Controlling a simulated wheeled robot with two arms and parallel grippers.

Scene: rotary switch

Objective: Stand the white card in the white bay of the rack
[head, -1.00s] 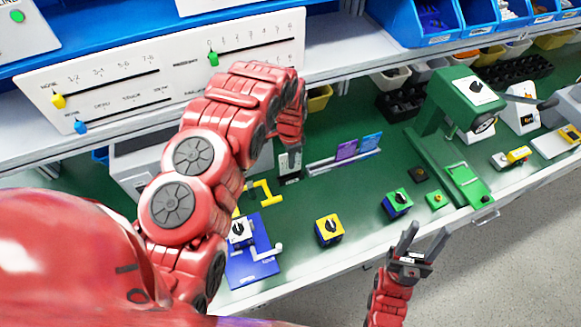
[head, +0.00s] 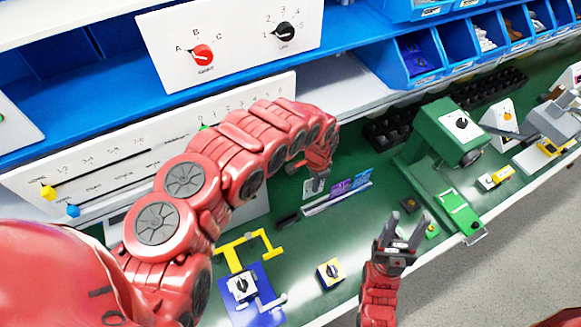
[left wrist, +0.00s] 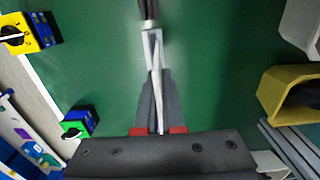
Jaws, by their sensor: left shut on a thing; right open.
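The rack (head: 322,204) is a low pale rail on the green bench, with two purple cards (head: 340,188) standing in it. My left gripper (head: 316,186) points down over the rack's left end, left of these cards. It is shut on the white card (head: 308,189), a pale upright piece at the fingertips, partly covered by the fingers. In the left wrist view the card (left wrist: 158,88) shows nearly edge-on as a thin pale strip between the fingers. I cannot tell whether it touches the rack. My right gripper (head: 405,222) is open and empty near the bench's front edge.
A dark block (head: 288,221) lies just left of the rack. A blue plate with a yellow bracket (head: 250,238) and a yellow switch box (head: 330,273) stand nearer. A green machine (head: 445,130) stands to the right. A panel with sliders stands behind.

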